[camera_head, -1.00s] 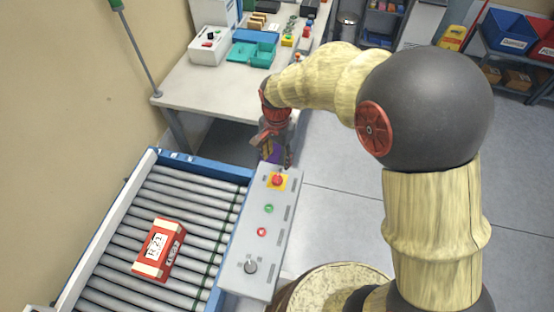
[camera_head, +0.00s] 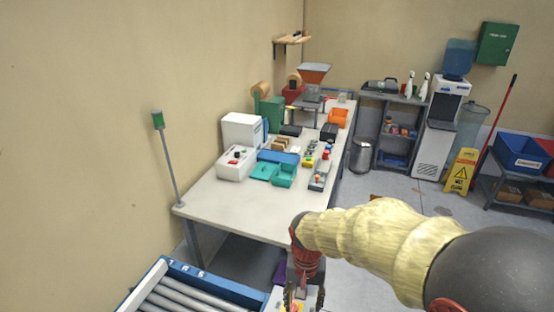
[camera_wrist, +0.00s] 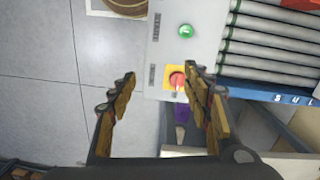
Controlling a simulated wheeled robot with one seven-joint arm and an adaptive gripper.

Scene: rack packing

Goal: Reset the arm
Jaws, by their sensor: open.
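My gripper (camera_wrist: 158,85) is open in the wrist view, its two fingers wide apart with nothing between them. It hangs above the grey control panel (camera_wrist: 205,25), with the red emergency button on its yellow base (camera_wrist: 176,79) and the green button (camera_wrist: 186,31) below it. In the head view my gripper (camera_head: 303,296) is at the bottom edge, partly cut off, just in front of the white table (camera_head: 220,203). My arm reaches in from the lower right.
The roller conveyor (camera_head: 185,292) lies at the bottom left, with a signal pole (camera_head: 168,160) behind it. The table holds teal trays (camera_head: 283,175), a white box (camera_head: 242,130) and other items. Shelves (camera_head: 398,130) and a yellow wet-floor sign (camera_head: 460,170) stand farther back. Open floor lies right of the table.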

